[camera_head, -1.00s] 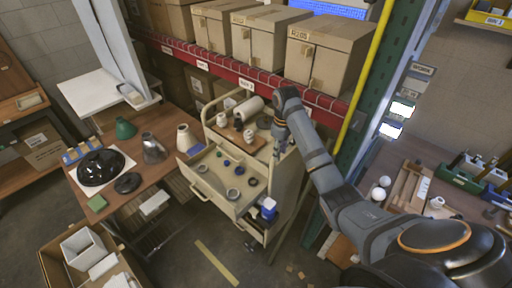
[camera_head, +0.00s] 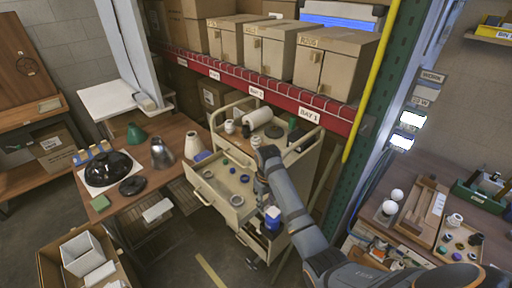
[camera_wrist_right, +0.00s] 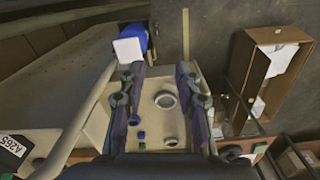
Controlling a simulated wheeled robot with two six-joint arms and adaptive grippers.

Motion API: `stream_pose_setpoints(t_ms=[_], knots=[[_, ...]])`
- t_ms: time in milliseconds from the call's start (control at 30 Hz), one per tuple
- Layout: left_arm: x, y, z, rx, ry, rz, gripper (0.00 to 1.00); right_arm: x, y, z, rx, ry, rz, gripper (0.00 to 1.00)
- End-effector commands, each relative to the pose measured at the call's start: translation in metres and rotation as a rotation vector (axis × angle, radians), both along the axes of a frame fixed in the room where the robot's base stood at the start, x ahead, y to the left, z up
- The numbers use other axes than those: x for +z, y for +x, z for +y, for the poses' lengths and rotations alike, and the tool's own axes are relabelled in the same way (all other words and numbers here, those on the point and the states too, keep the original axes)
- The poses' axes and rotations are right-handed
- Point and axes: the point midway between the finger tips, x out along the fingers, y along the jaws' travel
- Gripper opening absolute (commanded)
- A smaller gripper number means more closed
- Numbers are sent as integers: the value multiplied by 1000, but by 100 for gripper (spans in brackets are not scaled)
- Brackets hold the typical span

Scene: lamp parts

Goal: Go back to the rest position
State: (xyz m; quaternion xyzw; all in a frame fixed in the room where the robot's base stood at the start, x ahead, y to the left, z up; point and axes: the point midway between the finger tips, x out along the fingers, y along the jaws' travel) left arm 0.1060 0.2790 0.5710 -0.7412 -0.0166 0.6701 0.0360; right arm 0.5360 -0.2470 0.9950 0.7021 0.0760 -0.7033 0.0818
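My right gripper (camera_head: 261,187) hangs at the right side of the cream cart (camera_head: 217,118), by its open top drawer (camera_head: 206,188). In the right wrist view my right gripper (camera_wrist_right: 159,72) has its two fingers apart with nothing held between them. Grey rings (camera_wrist_right: 165,99) and small blue and green pieces lie in the drawer beyond the fingers. My left gripper is not in view.
A brown table (camera_head: 178,130) with lamp shades and a black base (camera_head: 107,168) stands left. Shelf boxes (camera_head: 335,62) are behind the cart. A workbench (camera_head: 470,214) stands right. A blue-and-white bottle (camera_head: 272,218) sits low on the cart.

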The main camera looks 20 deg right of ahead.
Motion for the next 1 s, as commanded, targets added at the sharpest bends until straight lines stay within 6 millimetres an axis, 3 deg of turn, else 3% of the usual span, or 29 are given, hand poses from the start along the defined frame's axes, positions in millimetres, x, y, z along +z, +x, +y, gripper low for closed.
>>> stream_pose_setpoints(t_ms=[333, 433, 567, 667, 767, 900, 967, 1000], knots=[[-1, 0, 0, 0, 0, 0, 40, -4, -1, 2, -6, 0, 1, 33], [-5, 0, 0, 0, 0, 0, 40, -30, -5, 0, -16, -3, 2, 33], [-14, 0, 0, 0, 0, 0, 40, -112, -24, -4, -48, -10, 0, 33], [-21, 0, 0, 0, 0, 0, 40, -188, -53, -9, -78, -20, -11, 33], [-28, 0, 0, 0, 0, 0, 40, -263, -96, -14, -106, -32, -23, 33], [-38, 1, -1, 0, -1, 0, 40, -359, -180, -21, -140, -47, -40, 33], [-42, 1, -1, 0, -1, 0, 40, -393, -222, -24, -153, -52, -50, 33], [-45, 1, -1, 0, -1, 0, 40, -413, -252, -26, -160, -54, -55, 33]])
